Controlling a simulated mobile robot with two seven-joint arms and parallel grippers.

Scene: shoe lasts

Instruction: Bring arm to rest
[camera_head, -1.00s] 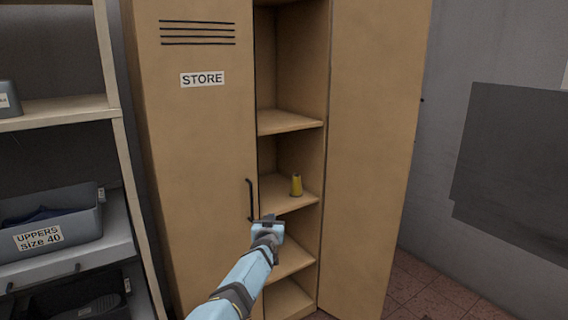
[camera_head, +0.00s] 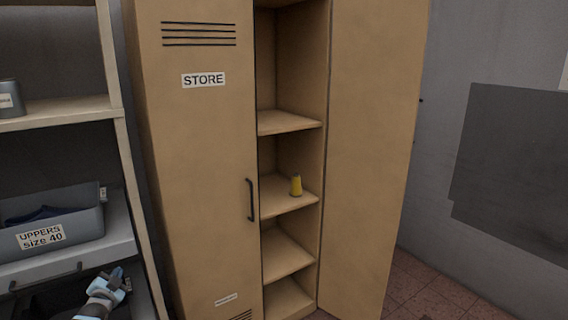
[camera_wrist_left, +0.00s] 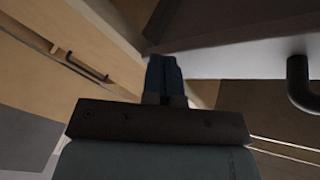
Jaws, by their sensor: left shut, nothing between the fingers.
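My left gripper (camera_head: 118,276) is at the lower left of the head view, in front of the lower part of the shelf rack and left of the cabinet. In the left wrist view its two blue fingers (camera_wrist_left: 164,76) are together, with nothing between them. My right gripper is in neither view.
A tan cabinet (camera_head: 205,140) marked STORE stands with its right door (camera_head: 375,130) open and its left door shut. A yellow cone-shaped thing (camera_head: 296,186) stands on an inner shelf. A grey bin (camera_head: 75,226) labelled UPPERS size 40 sits on the rack (camera_head: 60,110) at left.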

